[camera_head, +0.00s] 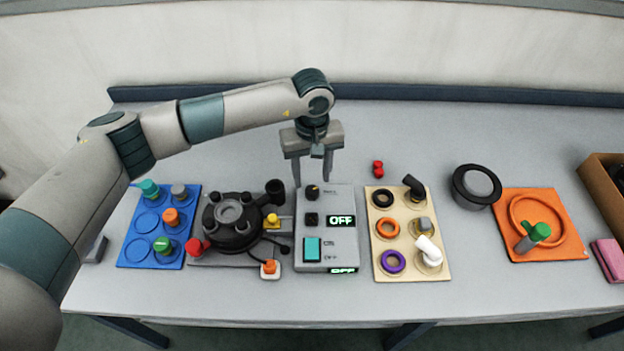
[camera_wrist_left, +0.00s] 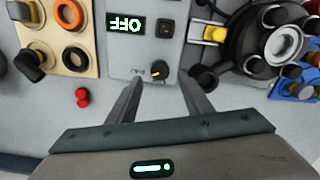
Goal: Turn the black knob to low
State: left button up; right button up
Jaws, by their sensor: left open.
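The black knob (camera_head: 313,192) sits at the top of a grey control panel (camera_head: 342,196) in the middle of the table. In the left wrist view the knob (camera_wrist_left: 159,69) shows a small orange mark, and small lettering beside it is too blurred to read. My left gripper (camera_head: 311,177) is open and empty, pointing down just behind the panel's far edge. In the left wrist view its two fingers (camera_wrist_left: 163,86) stand apart on either side of the knob's near side, not touching it. My right gripper is in neither view.
Lower on the panel are a small black switch (camera_head: 311,219), a teal rocker (camera_head: 312,249) and displays reading OFF (camera_head: 341,221). A black round device (camera_head: 232,222) stands left, with a dark cylinder close to the panel. A beige tray (camera_head: 408,273) lies right. Two red pieces (camera_head: 378,168) lie behind it.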

aim_at(312, 190)
pick_arm(q)
jog(key=shift+f+p, duration=0.65)
jog(key=shift+f, duration=1.65)
jog(key=shift+c, duration=0.7)
jog(key=c, duration=0.9)
